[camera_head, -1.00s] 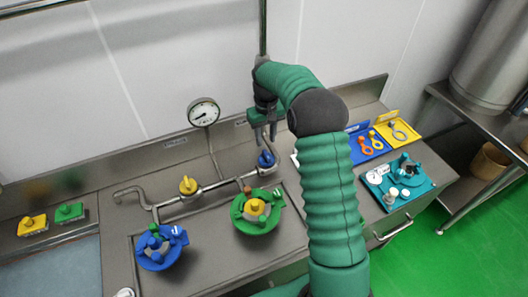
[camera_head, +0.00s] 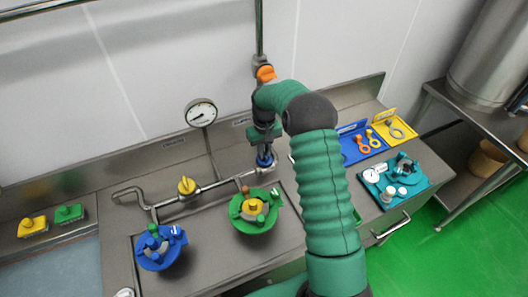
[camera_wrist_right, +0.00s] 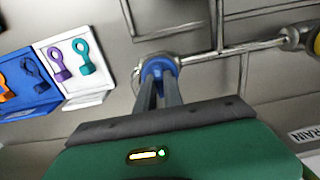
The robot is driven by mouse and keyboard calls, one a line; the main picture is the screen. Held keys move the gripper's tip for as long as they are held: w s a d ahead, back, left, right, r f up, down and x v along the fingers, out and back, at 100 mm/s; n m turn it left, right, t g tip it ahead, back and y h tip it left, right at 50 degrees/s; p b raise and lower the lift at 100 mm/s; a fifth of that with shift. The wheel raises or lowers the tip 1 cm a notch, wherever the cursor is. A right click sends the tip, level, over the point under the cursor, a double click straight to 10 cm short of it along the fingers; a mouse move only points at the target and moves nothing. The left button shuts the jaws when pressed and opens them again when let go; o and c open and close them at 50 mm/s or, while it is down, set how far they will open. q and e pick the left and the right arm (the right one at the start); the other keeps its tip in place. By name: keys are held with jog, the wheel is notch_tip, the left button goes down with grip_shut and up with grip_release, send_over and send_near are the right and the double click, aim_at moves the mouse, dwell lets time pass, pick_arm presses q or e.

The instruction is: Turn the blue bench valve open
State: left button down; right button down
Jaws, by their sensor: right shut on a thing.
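The blue bench valve (camera_head: 265,158) is at the right end of the steel pipe run on the bench. My right gripper (camera_head: 265,149) comes down on it from above and is shut on its blue handle. In the right wrist view the two dark fingers (camera_wrist_right: 158,92) reach the blue valve (camera_wrist_right: 157,70), one on each side, and hide part of it. My left gripper is not in view.
A yellow valve (camera_head: 187,186) sits on the same pipe, with a gauge (camera_head: 201,112) behind. A green bowl (camera_head: 236,217) and a blue bowl (camera_head: 150,262) stand in front. A teal tray (camera_head: 418,183) is at the right.

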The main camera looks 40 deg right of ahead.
jog(key=shift+n, duration=0.3)
jog(key=n+p, duration=0.1)
jog(key=n, duration=0.2)
jog(key=shift+r, duration=0.1)
jog(key=n+p, duration=0.1)
jog(key=n, duration=0.4)
jog(key=n+p, duration=0.1)
jog(key=n, duration=0.3)
jog(key=shift+n+p, duration=0.3)
jog(key=n+p, duration=0.1)
jog(key=n, duration=0.3)
jog(key=shift+w+n, duration=0.1)
jog(key=shift+n, duration=0.2)
jog(key=shift+d, duration=0.1)
jog(key=c, duration=1.7)
grip_release()
jog(key=shift+o, duration=1.2)
